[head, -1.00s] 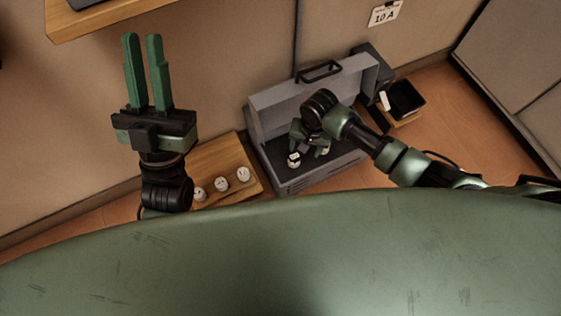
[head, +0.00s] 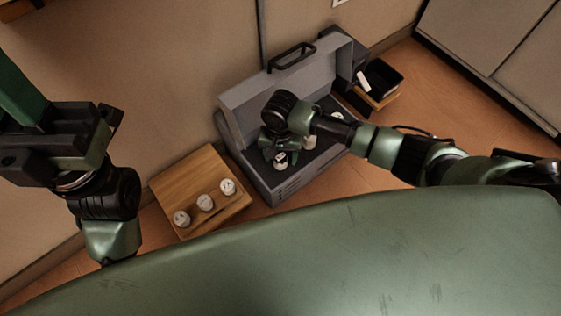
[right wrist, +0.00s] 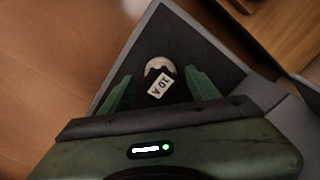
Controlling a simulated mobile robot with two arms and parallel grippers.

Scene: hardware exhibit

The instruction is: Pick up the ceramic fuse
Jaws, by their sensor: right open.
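A white ceramic fuse (head: 281,163) stands on the dark floor of the open grey case (head: 277,195). In the right wrist view the fuse (right wrist: 158,68) shows a round white top and a "10 A" label. My right gripper (right wrist: 160,85) is open, with one green finger on each side of the label and gaps between. In the head view this gripper (head: 280,152) reaches down into the case and partly hides the fuse. My left gripper (head: 20,95) is at the left edge, its fingertips cut off.
More white pieces (head: 308,142) sit farther back in the case, partly hidden by my right arm. Three white fuses (head: 205,203) stand on a wooden block (head: 178,180) left of the case. Clear wooden floor lies right of the case.

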